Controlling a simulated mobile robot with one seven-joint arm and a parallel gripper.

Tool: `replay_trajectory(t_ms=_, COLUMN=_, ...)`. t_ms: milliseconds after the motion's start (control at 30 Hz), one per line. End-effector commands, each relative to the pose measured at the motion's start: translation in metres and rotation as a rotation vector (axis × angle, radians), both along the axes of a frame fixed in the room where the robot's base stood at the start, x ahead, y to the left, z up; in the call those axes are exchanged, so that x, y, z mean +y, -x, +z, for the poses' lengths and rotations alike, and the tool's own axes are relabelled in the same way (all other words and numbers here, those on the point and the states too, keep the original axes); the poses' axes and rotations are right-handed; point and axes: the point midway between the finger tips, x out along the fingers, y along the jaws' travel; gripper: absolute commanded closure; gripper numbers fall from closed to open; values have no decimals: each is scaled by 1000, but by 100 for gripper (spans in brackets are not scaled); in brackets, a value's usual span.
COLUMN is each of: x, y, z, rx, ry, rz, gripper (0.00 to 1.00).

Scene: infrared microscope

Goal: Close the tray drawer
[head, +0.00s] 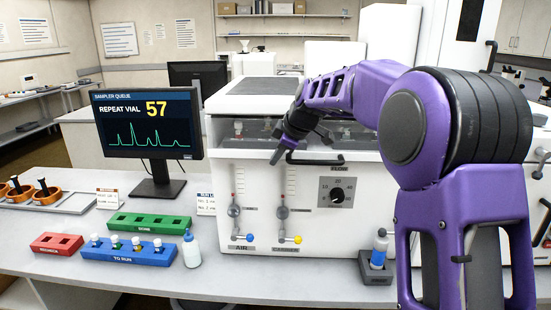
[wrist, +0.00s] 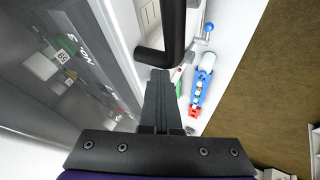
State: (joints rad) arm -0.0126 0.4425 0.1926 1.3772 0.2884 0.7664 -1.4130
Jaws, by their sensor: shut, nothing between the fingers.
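The tray drawer appears to be the upper front section of the white instrument (head: 222,170), with a clear window (head: 352,136) and a black bar handle (head: 315,160). I cannot tell how far out it stands. My gripper (head: 277,157) is shut and empty, pointing down in front of the window, just left of the handle. In the wrist view the shut fingers (wrist: 158,85) are close to the lower end of the black handle (wrist: 174,30). Whether they touch it I cannot tell. My arm hides the right part of the front.
A white bottle (head: 191,250), a blue vial rack (head: 128,251), a green rack (head: 150,222) and a monitor (head: 148,124) stand left.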

Motion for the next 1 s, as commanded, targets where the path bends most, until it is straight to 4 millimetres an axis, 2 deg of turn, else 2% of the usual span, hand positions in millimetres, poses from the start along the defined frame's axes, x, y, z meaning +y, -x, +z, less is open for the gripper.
replay_trajectory(t_ms=500, x=-1, y=-10, z=2, rx=-9, ry=-1, rz=-3, gripper=100)
replay_trajectory(t_ms=767, x=0, y=-10, z=2, rx=-10, ry=-1, rz=-3, gripper=100)
replay_trajectory(t_ms=1000, x=9, y=-3, z=2, rx=-6, ry=-1, rz=-1, gripper=100)
